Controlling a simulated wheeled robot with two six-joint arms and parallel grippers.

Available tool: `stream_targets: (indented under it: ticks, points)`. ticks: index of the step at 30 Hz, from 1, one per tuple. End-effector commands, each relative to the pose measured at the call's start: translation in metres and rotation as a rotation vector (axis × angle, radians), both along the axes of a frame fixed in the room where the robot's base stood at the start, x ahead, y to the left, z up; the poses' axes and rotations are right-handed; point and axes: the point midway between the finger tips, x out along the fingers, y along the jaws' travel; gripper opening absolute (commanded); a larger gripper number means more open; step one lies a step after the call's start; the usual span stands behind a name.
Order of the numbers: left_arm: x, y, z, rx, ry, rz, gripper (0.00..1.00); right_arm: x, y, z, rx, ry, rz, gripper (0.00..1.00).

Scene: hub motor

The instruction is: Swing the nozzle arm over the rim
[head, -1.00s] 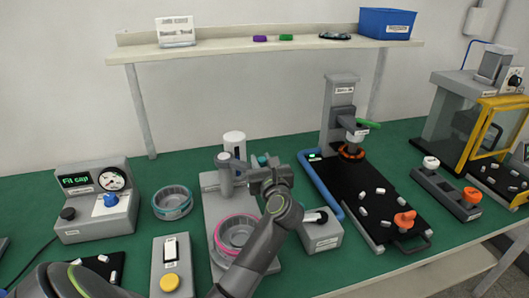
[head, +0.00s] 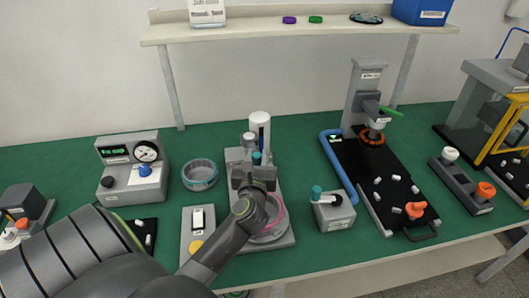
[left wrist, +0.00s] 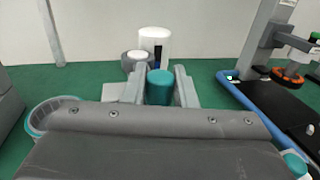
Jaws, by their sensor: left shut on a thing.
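The nozzle station has a grey base plate (head: 286,240), a grey post (head: 248,140) and a pink-rimmed ring (head: 281,212) at its front. My left gripper (head: 254,172) is shut on a teal knob (head: 256,157), apparently the nozzle arm's handle, just in front of the post. In the left wrist view the teal knob (left wrist: 160,88) stands upright between the two fingers, with the post (left wrist: 138,64) behind it. My gripper and forearm cover the nozzle arm and part of the ring, so I cannot tell where the nozzle tip is. My right gripper is not in view.
A white cylinder (head: 260,122) stands behind the post. A teal-banded ring (head: 200,175) lies to the left. A grey box with a teal knob (head: 334,212) stands to the right, beside a blue-edged black station (head: 375,175). A gauge box (head: 133,168) is further left.

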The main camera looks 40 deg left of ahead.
Motion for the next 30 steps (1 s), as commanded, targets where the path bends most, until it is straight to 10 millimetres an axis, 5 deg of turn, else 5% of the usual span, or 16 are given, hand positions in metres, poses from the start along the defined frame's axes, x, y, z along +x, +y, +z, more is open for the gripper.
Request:
stream_targets:
  ticks: [18, 19, 23, 30]
  points:
    - [-0.0043, 0.0041, 0.0002, 0.002, 0.0, 0.002, 0.0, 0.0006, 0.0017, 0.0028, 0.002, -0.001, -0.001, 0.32]
    - [-0.0043, 0.0041, 0.0002, 0.002, 0.0, 0.002, 0.27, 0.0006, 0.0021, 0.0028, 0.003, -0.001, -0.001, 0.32]
    - [-0.0042, 0.0039, 0.0002, 0.001, 0.0, 0.001, 0.44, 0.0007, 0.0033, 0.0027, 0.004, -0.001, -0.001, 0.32]
    - [-0.004, 0.0037, 0.0002, 0.001, 0.0, 0.0, 0.45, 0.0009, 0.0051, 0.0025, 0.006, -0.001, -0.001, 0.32]
